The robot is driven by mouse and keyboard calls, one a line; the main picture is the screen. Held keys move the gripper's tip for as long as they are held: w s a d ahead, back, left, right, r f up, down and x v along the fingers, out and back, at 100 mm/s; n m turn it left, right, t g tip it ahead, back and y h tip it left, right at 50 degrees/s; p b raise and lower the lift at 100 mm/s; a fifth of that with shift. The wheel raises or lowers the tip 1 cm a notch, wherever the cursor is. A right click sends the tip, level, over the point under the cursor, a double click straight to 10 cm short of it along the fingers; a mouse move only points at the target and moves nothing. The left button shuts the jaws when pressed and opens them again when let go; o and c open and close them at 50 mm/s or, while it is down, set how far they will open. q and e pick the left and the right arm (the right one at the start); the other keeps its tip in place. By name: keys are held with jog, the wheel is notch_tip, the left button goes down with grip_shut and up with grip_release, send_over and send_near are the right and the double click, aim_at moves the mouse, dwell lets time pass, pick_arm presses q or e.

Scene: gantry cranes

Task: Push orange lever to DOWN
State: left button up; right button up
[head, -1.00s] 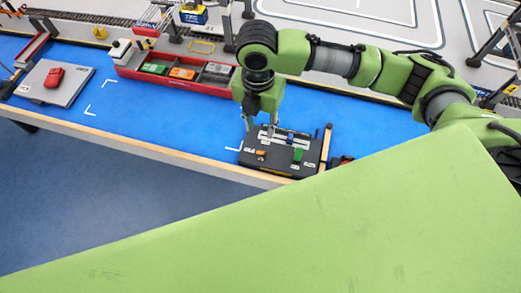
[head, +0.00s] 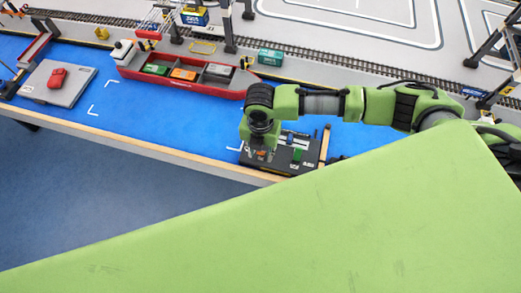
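The control box (head: 284,167) is a dark panel at the front edge of the blue table. A green lever (head: 297,155) stands on its right part and a blue one (head: 290,138) shows farther back. The orange lever (head: 261,154) is only a small patch at the panel's left part, mostly hidden by my gripper. My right gripper (head: 257,158) points down over the left part of the panel, at the orange lever. Its fingers are small and partly hidden, so I cannot tell whether they are open, or whether they touch the lever. My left gripper is not in view.
A red ship (head: 190,85) with green, orange and grey containers lies behind, left of my arm. A grey platform with a red car (head: 57,78) is at the far left. A teal container (head: 270,56) stands by the rail track. The blue surface between is clear.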

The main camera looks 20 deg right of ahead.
jog(key=shift+f, duration=0.2)
grip_shut()
